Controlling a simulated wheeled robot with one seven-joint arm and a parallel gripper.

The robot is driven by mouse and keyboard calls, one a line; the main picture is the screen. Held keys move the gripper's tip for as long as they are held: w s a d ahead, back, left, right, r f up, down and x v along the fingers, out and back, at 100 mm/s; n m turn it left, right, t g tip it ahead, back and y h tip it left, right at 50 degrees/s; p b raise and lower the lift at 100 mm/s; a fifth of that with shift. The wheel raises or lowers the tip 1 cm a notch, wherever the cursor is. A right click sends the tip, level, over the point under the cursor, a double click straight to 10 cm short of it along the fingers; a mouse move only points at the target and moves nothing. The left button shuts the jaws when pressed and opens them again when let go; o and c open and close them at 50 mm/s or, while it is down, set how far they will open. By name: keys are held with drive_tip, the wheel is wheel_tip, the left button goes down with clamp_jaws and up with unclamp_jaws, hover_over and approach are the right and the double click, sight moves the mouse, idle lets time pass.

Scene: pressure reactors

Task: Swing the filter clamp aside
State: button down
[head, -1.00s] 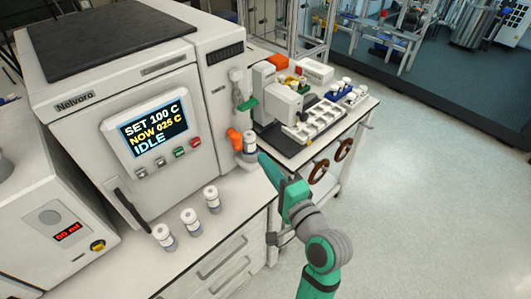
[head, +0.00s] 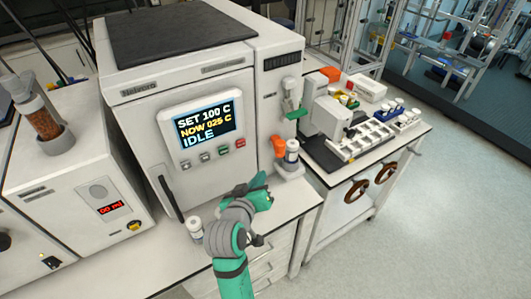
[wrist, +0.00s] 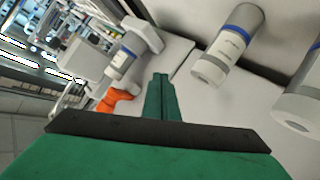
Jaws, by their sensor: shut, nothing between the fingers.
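The orange filter clamp (head: 279,147) sticks out to the left of a small white filter stand (head: 289,170) at the reactor's right front corner. A white-capped vial (head: 292,151) stands upright in that stand. In the wrist view the orange clamp (wrist: 116,98) lies left of the fingers, beside the stand's vial (wrist: 122,62), which looks tilted by the camera angle. My gripper (head: 262,180) is over the counter, left of and nearer than the stand, apart from the clamp. Its green fingers (wrist: 160,82) are together and empty. The clamp's hinge is too small to make out.
Loose vials stand on the counter; one (head: 195,228) shows left of my arm, and others appear in the wrist view (wrist: 232,45). A green lever (head: 297,114) is above the stand. The reactor door (head: 150,130) is behind. A side cart (head: 345,190) stands right.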

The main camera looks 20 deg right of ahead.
drive_tip(key=a+r+n+h, duration=0.1)
drive_tip(key=s+a+r+n+h, duration=0.1)
drive_tip(key=a+r+n, duration=0.1)
drive_tip(key=a+r+n+h, duration=0.1)
drive_tip(key=a+n, duration=0.1)
drive_tip(key=shift+s+a+r+h, duration=0.15)
drive_tip(key=shift+s+a+h, duration=0.1)
drive_tip(key=shift+h, duration=0.05)
drive_tip(key=s+a+r+n+h, duration=0.3)
drive_tip(key=a+r, duration=0.1)
drive_tip(key=r, duration=0.1)
approach(277, 148)
drive_tip(key=w+d, duration=0.3)
drive_tip(key=w, duration=0.2)
drive_tip(key=shift+w+d+r+g, duration=0.15)
drive_tip(key=shift+d+g, duration=0.15)
drive_tip(key=shift+d, duration=0.2)
drive_tip(key=shift+s+d, duration=0.25)
drive_tip(key=shift+d, duration=0.55)
drive_tip(key=shift+a, duration=0.15)
